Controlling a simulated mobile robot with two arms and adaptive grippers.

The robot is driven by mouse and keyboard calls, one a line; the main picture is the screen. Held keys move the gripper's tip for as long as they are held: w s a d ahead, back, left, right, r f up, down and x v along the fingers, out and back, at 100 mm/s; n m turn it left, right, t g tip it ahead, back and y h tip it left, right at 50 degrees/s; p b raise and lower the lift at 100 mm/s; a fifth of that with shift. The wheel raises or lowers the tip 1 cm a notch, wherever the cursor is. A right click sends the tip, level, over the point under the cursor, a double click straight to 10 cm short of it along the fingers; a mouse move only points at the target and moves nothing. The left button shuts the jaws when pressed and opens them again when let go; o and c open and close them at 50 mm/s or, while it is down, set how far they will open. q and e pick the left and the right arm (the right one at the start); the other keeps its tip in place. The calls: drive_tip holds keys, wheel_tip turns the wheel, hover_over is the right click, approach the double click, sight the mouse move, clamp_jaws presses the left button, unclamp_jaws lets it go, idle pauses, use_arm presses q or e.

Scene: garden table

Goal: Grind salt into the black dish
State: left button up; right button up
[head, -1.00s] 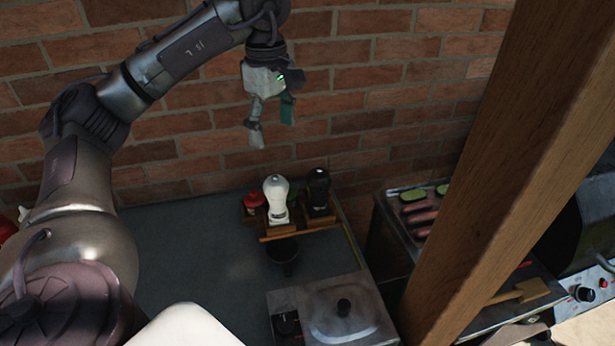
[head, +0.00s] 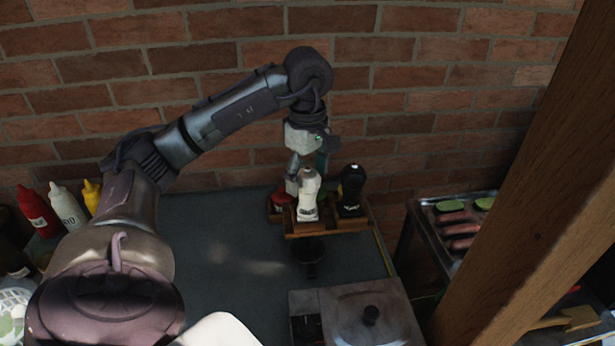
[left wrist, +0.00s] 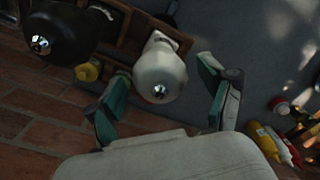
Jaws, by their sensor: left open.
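A white grinder (head: 308,193) stands upright in a wooden rack (head: 328,230) near the brick wall. A black grinder (head: 351,188) stands to its right in the same rack. The black dish (head: 308,250) sits on the grey table in front of the rack. My left gripper (head: 306,178) is open, behind and above the white grinder in the head view. In the left wrist view, the white grinder (left wrist: 160,74) lies between and beyond the two spread fingers (left wrist: 163,105), and the black grinder (left wrist: 58,35) is to the left. Nothing is held. My right gripper is out of view.
Red, white and yellow bottles (head: 68,208) stand at the left. A metal lidded box (head: 365,315) is at the front right. A wooden post (head: 530,190) and a grill tray (head: 460,225) are on the right. The middle of the table (head: 225,240) is clear.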

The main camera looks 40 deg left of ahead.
use_arm(q)
drive_tip(key=c, duration=1.2)
drive_tip(key=shift+n, duration=0.3)
drive_tip(key=n, duration=0.3)
drive_tip(key=shift+n, duration=0.3)
drive_tip(key=n, duration=0.3)
drive_tip(key=shift+n, duration=0.3)
drive_tip(key=n, duration=0.4)
drive_tip(key=shift+n, duration=2)
